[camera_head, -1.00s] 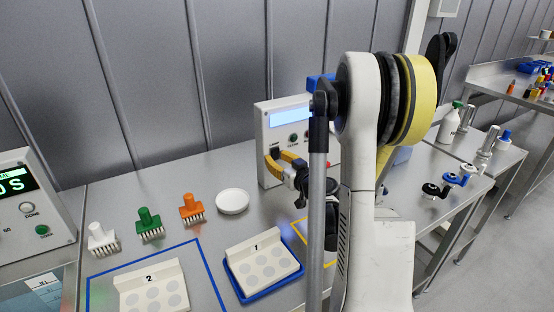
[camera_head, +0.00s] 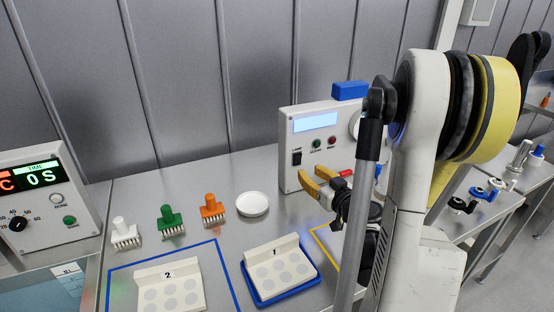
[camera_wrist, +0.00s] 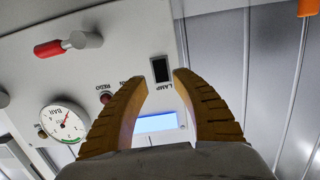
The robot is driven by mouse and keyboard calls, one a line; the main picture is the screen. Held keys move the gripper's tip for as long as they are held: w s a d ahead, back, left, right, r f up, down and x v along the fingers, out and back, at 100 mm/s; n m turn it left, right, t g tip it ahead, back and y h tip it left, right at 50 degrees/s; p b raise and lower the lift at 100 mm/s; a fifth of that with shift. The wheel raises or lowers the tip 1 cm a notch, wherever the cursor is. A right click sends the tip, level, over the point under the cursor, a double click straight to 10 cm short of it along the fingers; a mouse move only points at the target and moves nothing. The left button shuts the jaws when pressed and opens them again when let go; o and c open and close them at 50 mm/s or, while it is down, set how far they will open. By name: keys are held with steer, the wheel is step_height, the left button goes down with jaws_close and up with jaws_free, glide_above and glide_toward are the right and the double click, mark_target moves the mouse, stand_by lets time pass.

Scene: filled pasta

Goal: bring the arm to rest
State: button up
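My gripper (camera_head: 311,172) is in front of the white control box (camera_head: 290,125), near its lower left part. Its two yellow fingers are apart with nothing between them. In the wrist view my gripper (camera_wrist: 160,80) also shows open, its fingertips either side of the black lamp switch (camera_wrist: 160,69). I cannot tell whether the fingers touch the box. My arm stands bent over the right part of the bench and hides part of it.
Tray block 1 (camera_head: 281,271) sits in a blue tray; block 2 (camera_head: 168,290) lies inside a blue outline. White, green (camera_head: 169,221) and orange brushes and a white dish (camera_head: 252,204) stand behind. A timer box (camera_head: 40,205) is at left.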

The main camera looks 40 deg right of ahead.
steer(key=w+a+r+n+g+y, duration=0.2)
steer(key=a+g+y, duration=0.25)
steer(key=a, duration=1.55)
steer(key=s+a+g, duration=0.4)
steer(key=s+a, duration=0.8)
steer(key=s, duration=0.3)
steer(key=shift+a+n+h, duration=0.3)
steer(key=shift+a+h, duration=0.05)
steer(key=shift+h, duration=0.1)
